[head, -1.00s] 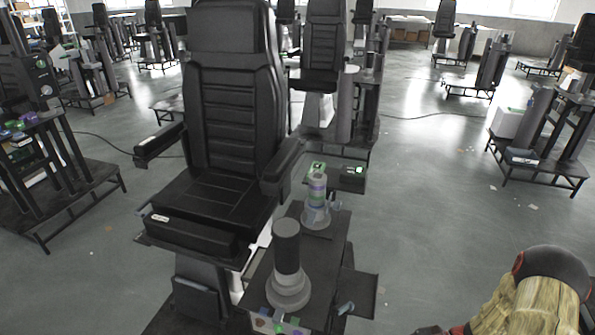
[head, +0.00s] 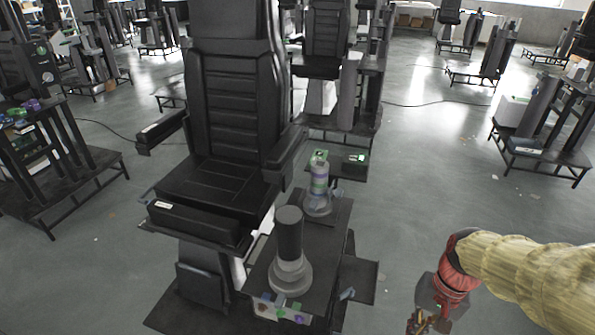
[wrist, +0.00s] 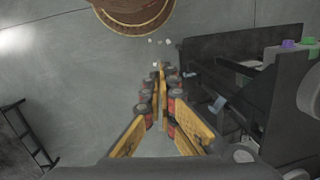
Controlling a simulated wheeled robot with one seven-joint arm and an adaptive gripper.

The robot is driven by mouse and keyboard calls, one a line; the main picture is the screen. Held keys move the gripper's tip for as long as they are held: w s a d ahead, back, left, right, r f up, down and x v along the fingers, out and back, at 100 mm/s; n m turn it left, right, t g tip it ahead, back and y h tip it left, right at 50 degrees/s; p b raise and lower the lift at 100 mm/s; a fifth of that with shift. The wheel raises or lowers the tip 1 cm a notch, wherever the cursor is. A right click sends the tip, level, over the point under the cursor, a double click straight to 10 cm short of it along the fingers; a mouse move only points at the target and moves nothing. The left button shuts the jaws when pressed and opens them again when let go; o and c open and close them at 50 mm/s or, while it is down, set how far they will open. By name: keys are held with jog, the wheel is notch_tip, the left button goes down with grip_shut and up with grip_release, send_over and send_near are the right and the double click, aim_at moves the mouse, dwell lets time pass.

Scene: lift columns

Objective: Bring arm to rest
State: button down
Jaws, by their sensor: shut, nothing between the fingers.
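My gripper (head: 430,322) is at the lower right of the head view, at the end of my arm in its yellowish sleeve (head: 535,275). It points down beside the black chair station, to the right of its side shelf, over the grey floor. In the wrist view my gripper (wrist: 161,72) shows its yellow fingers with their tips together, shut and empty. The tips are apart from the station (wrist: 235,85) at the right of that view.
The black chair (head: 232,120) stands left of centre. Beside it a dark console (head: 330,235) carries a dark-topped lever (head: 289,240) and a banded cylinder (head: 319,180). More stations stand behind and at both sides. Open floor (head: 430,170) lies between the chair and the right-hand station.

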jog(key=s+a+r+n+t, duration=0.1)
jog(key=a+r+n+t, duration=0.1)
jog(key=r, duration=0.6)
jog(key=s+a+r+n+t+h, duration=0.1)
jog(key=a+r+t, duration=0.3)
jog(key=r, duration=0.4)
jog(key=shift+s+a+n+h, duration=0.3)
jog(key=shift+s+a+n, duration=0.35)
jog(key=shift+n, duration=0.25)
jog(key=c, duration=2.6)
grip_release()
